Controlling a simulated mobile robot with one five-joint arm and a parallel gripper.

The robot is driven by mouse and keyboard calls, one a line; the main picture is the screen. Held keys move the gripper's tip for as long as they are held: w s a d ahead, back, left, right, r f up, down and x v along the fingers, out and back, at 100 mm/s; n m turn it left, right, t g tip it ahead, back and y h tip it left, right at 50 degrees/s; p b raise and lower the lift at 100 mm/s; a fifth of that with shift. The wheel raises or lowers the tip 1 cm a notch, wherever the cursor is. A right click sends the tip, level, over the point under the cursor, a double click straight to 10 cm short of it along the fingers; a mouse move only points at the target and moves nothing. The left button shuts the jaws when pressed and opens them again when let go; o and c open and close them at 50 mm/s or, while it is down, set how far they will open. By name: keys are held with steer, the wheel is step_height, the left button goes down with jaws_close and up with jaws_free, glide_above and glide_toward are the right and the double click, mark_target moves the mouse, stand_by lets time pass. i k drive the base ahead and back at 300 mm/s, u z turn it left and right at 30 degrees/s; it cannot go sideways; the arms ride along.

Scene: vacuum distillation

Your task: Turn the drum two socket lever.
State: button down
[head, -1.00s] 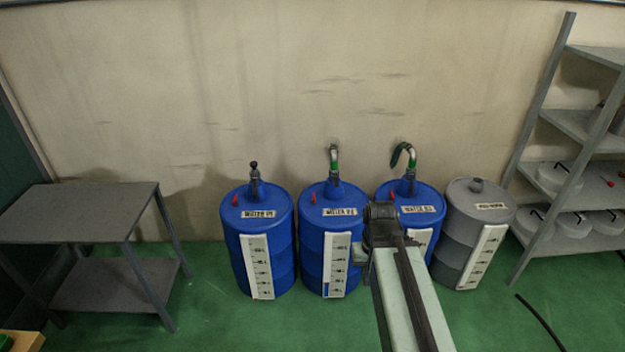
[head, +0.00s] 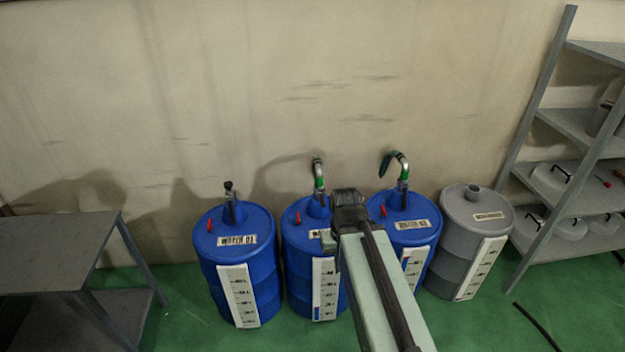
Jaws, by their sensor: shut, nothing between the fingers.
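The second blue drum from the left (head: 300,246) stands upright on the floor by the wall. Its label is mostly hidden behind my arm. A small red lever-like piece (head: 298,217) sticks up on the left of its lid. A metal socket with a curved, green-banded pipe (head: 319,176) rises from the back of the lid. My arm reaches up from the bottom, and its dark joint overlaps the right side of this drum in the picture. My gripper is hidden beyond the arm, so its distance from the lever cannot be told.
A blue drum (head: 237,282) stands to the left, another (head: 408,232) to the right, each with a red piece on top. A grey drum (head: 477,222) is further right, near a shelf rack (head: 535,235). A grey table (head: 60,240) is at left. Green floor is open between table and drums.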

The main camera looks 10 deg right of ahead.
mark_target(322, 202)
steer(key=i, duration=0.95)
steer(key=z, duration=0.05)
